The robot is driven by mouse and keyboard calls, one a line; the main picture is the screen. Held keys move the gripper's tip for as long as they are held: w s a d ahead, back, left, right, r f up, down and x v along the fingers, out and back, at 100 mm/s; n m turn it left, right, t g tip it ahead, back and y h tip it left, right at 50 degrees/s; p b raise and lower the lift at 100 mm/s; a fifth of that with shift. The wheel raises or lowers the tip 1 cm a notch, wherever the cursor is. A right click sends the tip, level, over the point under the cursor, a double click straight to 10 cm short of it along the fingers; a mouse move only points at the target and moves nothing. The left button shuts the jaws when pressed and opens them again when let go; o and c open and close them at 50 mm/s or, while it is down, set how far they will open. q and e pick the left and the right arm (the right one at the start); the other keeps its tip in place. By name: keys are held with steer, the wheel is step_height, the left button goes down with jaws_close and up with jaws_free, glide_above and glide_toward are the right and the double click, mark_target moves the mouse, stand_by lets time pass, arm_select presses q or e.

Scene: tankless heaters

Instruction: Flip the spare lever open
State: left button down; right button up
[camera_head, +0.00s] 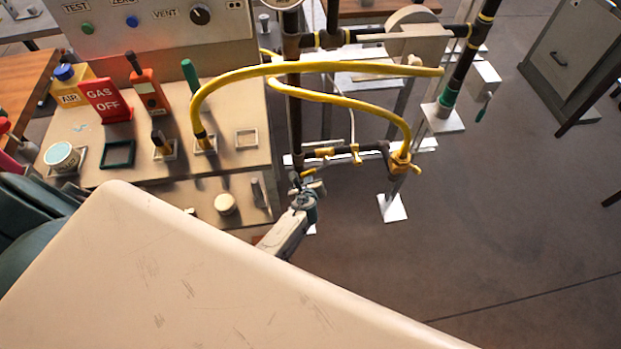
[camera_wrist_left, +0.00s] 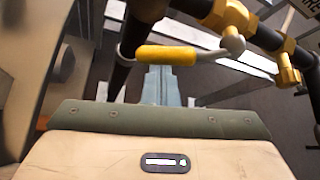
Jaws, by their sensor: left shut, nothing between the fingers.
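A lever with a yellow grip (camera_wrist_left: 180,55) and a pale bent metal arm shows in the left wrist view, in front of a dark upright pipe. No label marks it as the spare lever. My left gripper (camera_wrist_left: 163,86) is shut and empty, its grey-blue fingers just below the yellow grip in that view; whether they touch it I cannot tell. In the head view my left gripper (camera_head: 306,198) is at the lower end of the dark upright pipe (camera_head: 294,115), and the lever is hard to make out there. My right gripper is not in view.
A yellow hose (camera_head: 300,68) loops from the bench to the pipework. A brass valve (camera_head: 400,162) sits right of my gripper. The bench (camera_head: 215,175) holds a red GAS OFF sign (camera_head: 106,101) and several tools.

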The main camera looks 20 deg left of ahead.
arm_select(q)
steer(key=r+p, duration=0.1)
steer(key=r+m+g+y+p, duration=0.1)
steer(key=shift+s+a+r+m+p, duration=0.1)
steer(key=shift+a+m+p, duration=0.15)
steer(key=shift+m+p, duration=0.1)
steer(key=shift+a+r+p, duration=0.1)
steer(key=shift+r+p, duration=0.15)
steer(key=shift+p, duration=0.15)
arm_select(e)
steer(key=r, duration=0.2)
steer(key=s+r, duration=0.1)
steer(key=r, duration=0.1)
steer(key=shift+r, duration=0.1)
